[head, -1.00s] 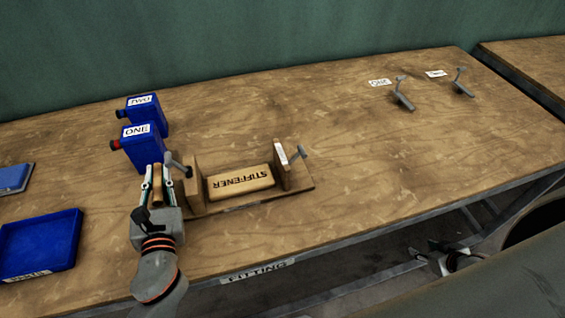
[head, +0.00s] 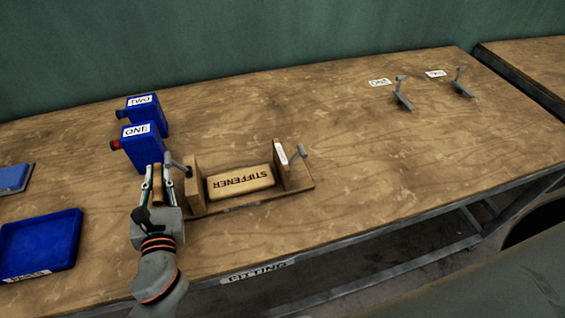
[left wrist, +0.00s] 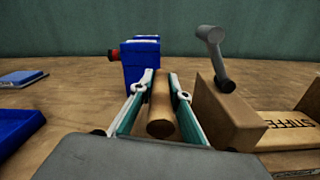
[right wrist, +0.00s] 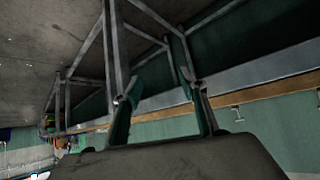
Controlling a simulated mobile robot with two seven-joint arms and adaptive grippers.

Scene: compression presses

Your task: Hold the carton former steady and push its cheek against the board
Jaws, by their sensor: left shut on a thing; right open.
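The carton former (head: 300,187) is a wooden base with two upright cheeks, standing near the table's front edge. A board labelled STIFFENER (head: 241,181) lies between the left cheek (head: 192,186) and the right cheek (head: 281,166). A grey handle stands at each cheek. My left gripper (head: 157,178) is shut on a wooden peg-like grip (head: 157,187) at the former's left side; the grip (left wrist: 161,108) also shows between the fingers in the left wrist view. My right gripper (right wrist: 165,95) is open and empty, below table height; it is out of the head view.
Two blue containers, ONE (head: 144,147) and TWO (head: 146,108), stand behind my left gripper. A blue tray (head: 40,240) lies at the left. Two grey levers (head: 403,93) with labels stand at the far right. The table's right half is mostly clear.

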